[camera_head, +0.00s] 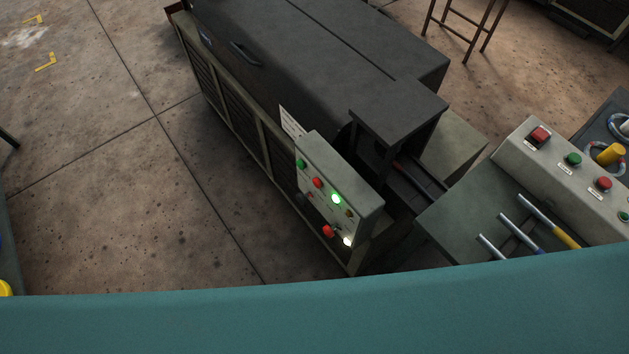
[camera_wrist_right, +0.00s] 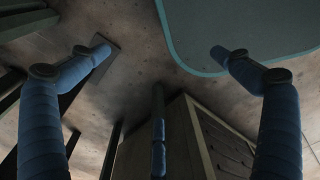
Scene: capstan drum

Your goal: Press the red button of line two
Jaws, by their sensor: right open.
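A grey control box (camera_head: 345,185) on the dark machine carries a green button (camera_head: 301,163), a red button (camera_head: 317,182), a lit green lamp (camera_head: 336,198), a larger red button (camera_head: 327,231) and a lit white lamp (camera_head: 347,241). Labels are too small to read, so I cannot tell which is line two. My right gripper (camera_wrist_right: 160,51) is open and empty, apart from any button. My left gripper is out of view.
The long dark machine (camera_head: 300,60) fills the upper middle. Several rods, one a yellow-handled tool (camera_head: 563,234), lie by the right console. A brown metal frame (camera_head: 465,25) stands at the back. Concrete floor (camera_head: 110,180) at the left is mostly clear.

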